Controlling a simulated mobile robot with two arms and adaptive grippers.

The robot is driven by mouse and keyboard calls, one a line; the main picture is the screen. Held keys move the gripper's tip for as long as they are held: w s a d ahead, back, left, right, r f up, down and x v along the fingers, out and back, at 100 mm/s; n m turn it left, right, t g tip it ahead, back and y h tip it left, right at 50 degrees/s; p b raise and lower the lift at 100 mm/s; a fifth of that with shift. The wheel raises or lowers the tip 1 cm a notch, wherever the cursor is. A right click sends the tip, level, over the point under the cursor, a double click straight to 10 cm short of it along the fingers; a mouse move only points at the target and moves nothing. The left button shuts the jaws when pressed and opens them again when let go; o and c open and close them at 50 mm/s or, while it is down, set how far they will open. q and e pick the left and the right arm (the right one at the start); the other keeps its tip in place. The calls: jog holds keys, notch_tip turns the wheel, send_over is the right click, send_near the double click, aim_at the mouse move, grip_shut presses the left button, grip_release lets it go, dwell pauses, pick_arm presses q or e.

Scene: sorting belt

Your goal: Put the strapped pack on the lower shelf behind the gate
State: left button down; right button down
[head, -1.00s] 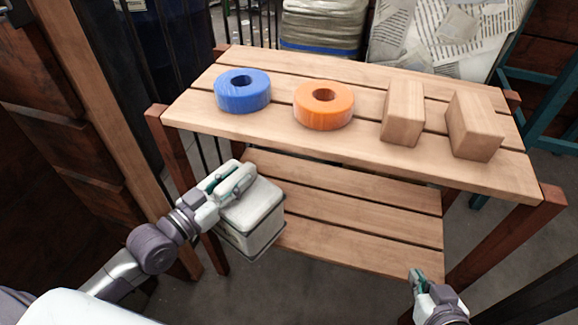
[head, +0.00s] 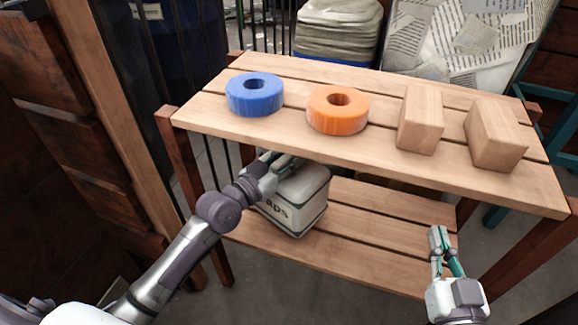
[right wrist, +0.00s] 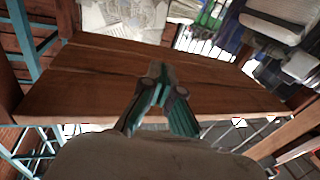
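The strapped pack (head: 300,205) is a pale box with dark lettering and a dark band around its lower edge. It is over the left part of the lower shelf (head: 375,240), under the upper board. I cannot tell whether it rests on the slats or is just above them. My left gripper (head: 280,163) is on the pack's top and shut on it; its fingertips are partly hidden by the upper board's edge. My right gripper (head: 440,236) is empty in front of the lower shelf's right end. The right wrist view shows its fingertips (right wrist: 157,70) together.
The upper board (head: 250,135) holds a blue ring (head: 254,102), an orange ring (head: 325,117) and two wooden blocks (head: 421,125) (head: 495,140). A wooden post (head: 105,90) and dark bars stand at the left. The lower shelf's middle and right are clear.

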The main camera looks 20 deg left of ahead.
pick_arm(q)
jog(key=shift+f+b, duration=0.3)
jog(key=shift+f, duration=0.45)
pick_arm(e)
jog(key=shift+s+a+r+t+y, duration=0.2)
jog(key=shift+r+t, duration=0.5)
jog(key=shift+r, duration=0.35)
jog(key=shift+s+a+r+t+y, duration=0.1)
jog(key=shift+r+t+y, duration=0.1)
jog(key=shift+r+t, duration=0.65)
pick_arm(q)
jog(key=shift+f, duration=0.1)
pick_arm(e)
jog(key=shift+r, duration=0.25)
pick_arm(q)
jog(key=c, duration=0.8)
grip_release()
jog(key=shift+f, duration=0.1)
jog(key=shift+c, duration=0.2)
pick_arm(e)
jog(key=shift+d+r, duration=0.1)
